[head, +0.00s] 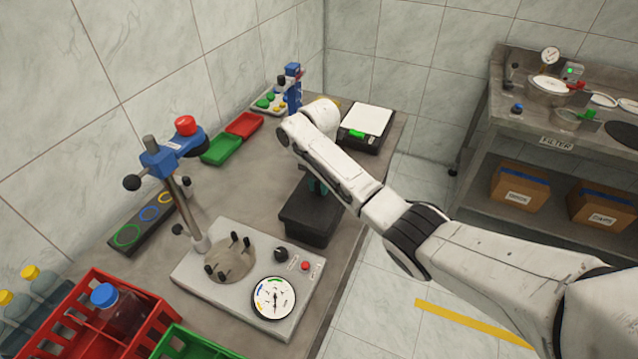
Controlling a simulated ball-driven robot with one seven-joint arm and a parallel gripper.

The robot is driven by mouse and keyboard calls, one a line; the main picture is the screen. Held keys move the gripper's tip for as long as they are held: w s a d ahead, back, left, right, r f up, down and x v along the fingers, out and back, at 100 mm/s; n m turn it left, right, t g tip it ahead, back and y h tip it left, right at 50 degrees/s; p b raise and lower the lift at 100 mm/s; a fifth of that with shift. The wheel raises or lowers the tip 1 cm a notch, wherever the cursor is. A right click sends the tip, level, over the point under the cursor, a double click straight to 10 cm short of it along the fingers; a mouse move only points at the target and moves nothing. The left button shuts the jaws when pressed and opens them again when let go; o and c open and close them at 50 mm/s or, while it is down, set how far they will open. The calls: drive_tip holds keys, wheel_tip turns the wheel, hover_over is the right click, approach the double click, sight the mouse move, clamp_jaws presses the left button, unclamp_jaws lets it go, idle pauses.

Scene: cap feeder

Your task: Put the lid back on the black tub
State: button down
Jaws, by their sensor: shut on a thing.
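The black tub (308,228) stands on the bench, right of the grey gauge unit and close to the bench's right edge. My arm reaches in from the right and bends down over the tub. My gripper (317,186) shows only as a small teal part below my arm, just above the tub. It is shut on a dark piece, likely the lid, which blends with the tub. My arm hides most of the jaws. I cannot tell whether the lid touches the tub's rim.
The gauge unit (205,270) with a post and blue clamp (170,157) stands left of the tub. A scale (366,128) and green and red trays (221,149) lie behind. A red crate (88,316) holds a blue-capped bottle in front. A steel table (560,130) stands at right.

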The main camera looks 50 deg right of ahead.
idle(0.3)
drive_tip(key=shift+c, duration=1.9)
unclamp_jaws()
wheel_tip(320, 180, up, 5)
drive_tip(key=p, duration=0.4)
drive_tip(key=shift+p, duration=0.35)
drive_tip(key=shift+r, duration=1.2)
drive_tip(key=shift+c, duration=0.5)
